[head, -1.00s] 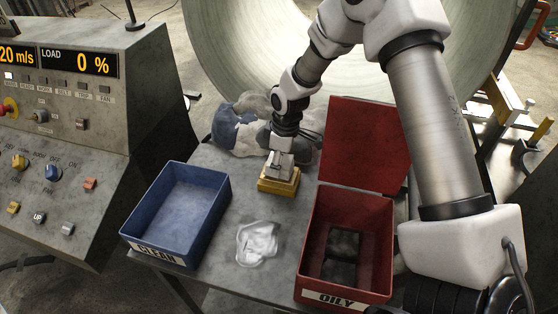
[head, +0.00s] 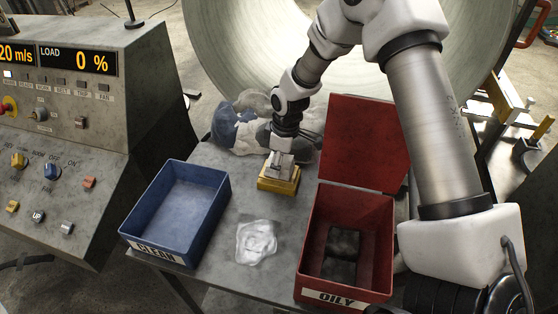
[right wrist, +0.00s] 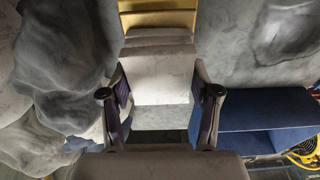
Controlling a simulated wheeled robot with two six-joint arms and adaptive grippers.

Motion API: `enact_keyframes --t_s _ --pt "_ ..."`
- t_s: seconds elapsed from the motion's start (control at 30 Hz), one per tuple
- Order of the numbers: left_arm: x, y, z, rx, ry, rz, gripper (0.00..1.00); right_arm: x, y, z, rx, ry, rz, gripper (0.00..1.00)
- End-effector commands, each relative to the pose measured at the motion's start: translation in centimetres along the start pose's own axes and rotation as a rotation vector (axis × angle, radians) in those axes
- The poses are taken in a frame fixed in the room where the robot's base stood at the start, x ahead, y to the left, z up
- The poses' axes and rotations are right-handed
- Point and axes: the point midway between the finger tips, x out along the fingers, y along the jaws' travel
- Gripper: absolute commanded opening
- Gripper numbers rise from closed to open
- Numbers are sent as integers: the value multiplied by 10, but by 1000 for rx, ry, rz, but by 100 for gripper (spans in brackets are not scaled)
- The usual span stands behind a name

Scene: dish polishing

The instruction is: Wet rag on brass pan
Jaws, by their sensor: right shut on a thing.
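A small yellow brass pan (head: 279,184) sits on the grey table (head: 215,245) in the head view; its yellow edge also shows at the top of the right wrist view (right wrist: 158,20). My right gripper (head: 281,160) points down at it. In the right wrist view its fingers (right wrist: 160,95) are shut on the sides of a pale, creased pad (right wrist: 160,72), seemingly the folded rag. The pad reaches over the pan; whether it touches the pan's inside is hidden. A white crumpled cloth (head: 256,241) lies on the table in front. My left gripper is out of view.
A blue bin (head: 211,221) marked CLEAN stands open and empty at left. A red bin (head: 378,240) marked OILY has its lid up and dark contents. Blue and grey cloths (head: 235,135) heap behind. A large metal dish (head: 225,60) and a control console (head: 95,115) stand beyond.

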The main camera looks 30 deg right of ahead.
Motion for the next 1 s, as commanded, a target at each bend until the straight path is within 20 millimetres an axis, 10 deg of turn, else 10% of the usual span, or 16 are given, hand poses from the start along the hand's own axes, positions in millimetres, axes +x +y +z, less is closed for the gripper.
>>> enact_keyframes --t_s 1.0 --pt "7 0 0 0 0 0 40 13 0 2 0 -1 0 34"
